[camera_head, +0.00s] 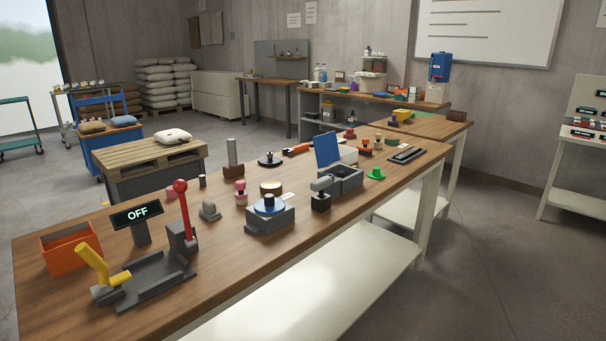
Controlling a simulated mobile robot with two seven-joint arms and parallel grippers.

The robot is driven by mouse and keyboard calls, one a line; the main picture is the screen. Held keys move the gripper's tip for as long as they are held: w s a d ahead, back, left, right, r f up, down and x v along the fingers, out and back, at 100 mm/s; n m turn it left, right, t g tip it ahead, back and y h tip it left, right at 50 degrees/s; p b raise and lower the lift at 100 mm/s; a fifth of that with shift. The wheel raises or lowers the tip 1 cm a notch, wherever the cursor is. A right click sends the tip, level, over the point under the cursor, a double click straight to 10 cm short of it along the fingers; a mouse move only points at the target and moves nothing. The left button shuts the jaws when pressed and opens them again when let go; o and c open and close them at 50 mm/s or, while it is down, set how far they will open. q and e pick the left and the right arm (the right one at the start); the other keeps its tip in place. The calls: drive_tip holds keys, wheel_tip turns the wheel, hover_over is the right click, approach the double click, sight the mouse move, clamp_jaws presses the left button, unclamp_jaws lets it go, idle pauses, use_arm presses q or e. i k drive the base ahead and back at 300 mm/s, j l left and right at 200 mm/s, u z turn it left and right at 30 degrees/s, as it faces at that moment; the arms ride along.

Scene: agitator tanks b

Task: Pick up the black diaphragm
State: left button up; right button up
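A black disc with a short upright knob (270,161), which looks like the black diaphragm, lies near the far edge of the wooden workbench (210,285), around the middle of the picture. It is small from here, so its detail is hard to tell. A blue disc with a black knob (269,206) sits on a grey block nearer to me. Neither of my grippers is in view.
On the near left stand an orange bin (70,250), an OFF display (137,214) and a grey fixture with a red-knobbed lever (183,205). A grey two-part tray (344,180) and a green part (375,174) stand right. Bare wood lies along the front edge.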

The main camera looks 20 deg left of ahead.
sight(340, 173)
drive_tip(key=i+l+u, duration=0.55)
drive_tip(key=l+u, duration=0.15)
drive_tip(key=u, duration=0.25)
drive_tip(key=i+l+u, duration=0.1)
drive_tip(key=u, duration=0.25)
drive_tip(key=l+u, duration=0.35)
drive_tip(key=i+l+u, duration=0.1)
drive_tip(key=u, duration=0.25)
drive_tip(key=l+u, duration=0.4)
drive_tip(key=l, duration=0.55)
drive_tip(key=l+u, duration=0.1)
drive_tip(key=l, duration=0.8)
drive_tip(key=k, duration=0.05)
